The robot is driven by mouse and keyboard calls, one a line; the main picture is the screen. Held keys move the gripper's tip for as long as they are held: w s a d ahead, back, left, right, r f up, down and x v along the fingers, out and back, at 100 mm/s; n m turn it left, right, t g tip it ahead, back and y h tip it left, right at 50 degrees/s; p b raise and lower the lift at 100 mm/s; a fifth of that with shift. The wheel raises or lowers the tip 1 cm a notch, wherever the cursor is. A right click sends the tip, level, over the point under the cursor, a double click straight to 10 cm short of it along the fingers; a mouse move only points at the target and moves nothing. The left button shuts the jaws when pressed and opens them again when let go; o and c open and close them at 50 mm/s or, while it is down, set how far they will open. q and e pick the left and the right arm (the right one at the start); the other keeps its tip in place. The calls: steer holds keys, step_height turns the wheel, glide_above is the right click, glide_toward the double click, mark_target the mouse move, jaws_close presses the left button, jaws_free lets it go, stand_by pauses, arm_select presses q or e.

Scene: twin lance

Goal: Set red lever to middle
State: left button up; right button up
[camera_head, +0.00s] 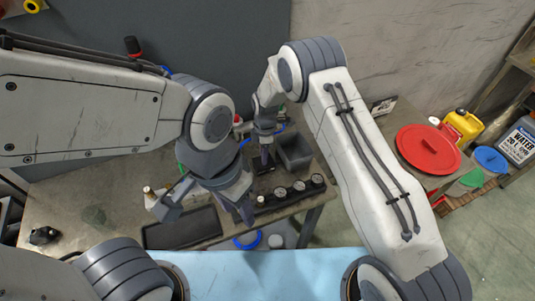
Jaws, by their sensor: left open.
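No red lever can be made out for certain. A small red part (238,119) shows between my arms at the back of the workbench, mostly hidden by the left arm. A dark knob with a reddish lower part (133,46) shows at the upper left, above my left arm. My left gripper (205,207) is open and empty above the front of the bench, over a dark tray, apart from both red parts. My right gripper (265,155) points down beside a grey bin, right of and below the small red part. Its fingers are too small to read.
The workbench (80,197) carries a dark tray (182,230), a grey bin (294,152) and a row of round gauges (299,187). A red lid (428,149), a yellow can (462,127) and a water container (519,143) stand at the right. Floor shows beyond the bench's right end.

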steer(key=o, duration=0.4)
steer(key=shift+a, duration=0.1)
steer(key=shift+r, duration=0.1)
steer(key=r+b, duration=0.2)
steer(key=r, duration=0.2)
steer(key=r+b, duration=0.1)
steer(key=r, duration=0.4)
steer(key=shift+w+d+b, duration=0.1)
steer(key=shift+d+b, duration=0.1)
steer(key=shift+b, duration=0.2)
steer(key=shift+r, duration=0.65)
